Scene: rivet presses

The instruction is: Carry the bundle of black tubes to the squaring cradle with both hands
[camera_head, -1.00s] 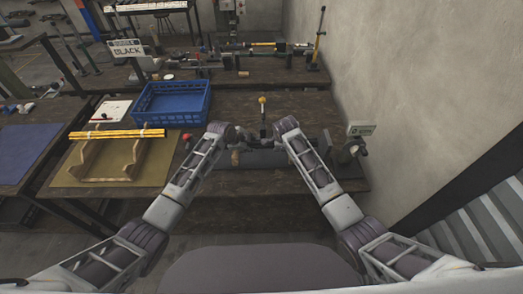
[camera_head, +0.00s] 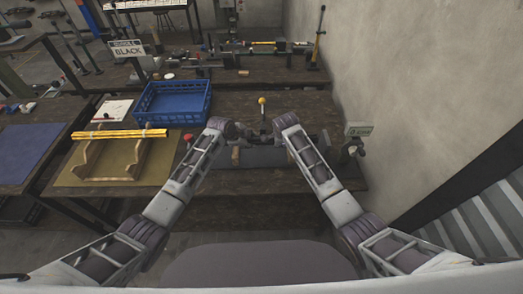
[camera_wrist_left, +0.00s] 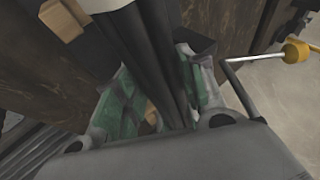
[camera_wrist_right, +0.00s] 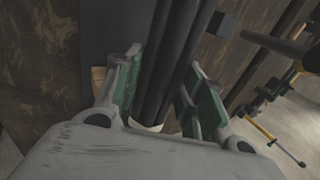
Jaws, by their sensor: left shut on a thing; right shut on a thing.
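The bundle of black tubes runs between the fingers of my left gripper (camera_wrist_left: 165,95) in the left wrist view, where the bundle (camera_wrist_left: 160,50) shows close up. My right gripper (camera_wrist_right: 160,100) is also shut around the bundle (camera_wrist_right: 178,55) in the right wrist view. Both grippers have green finger pads. In the head view my forearms reach to the middle bench, and the fingers and tubes cannot be made out. A grey trough-like block (camera_head: 262,156) lies there between my arms; I cannot tell whether it is the squaring cradle or whether the tubes touch it.
A lever with a yellow knob (camera_head: 262,101) stands behind the block. A wooden rack (camera_head: 92,158) carrying yellow tubes (camera_head: 118,134) sits on an olive mat to the left. A blue crate (camera_head: 172,103) stands behind. A wall (camera_head: 400,90) bounds the right side.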

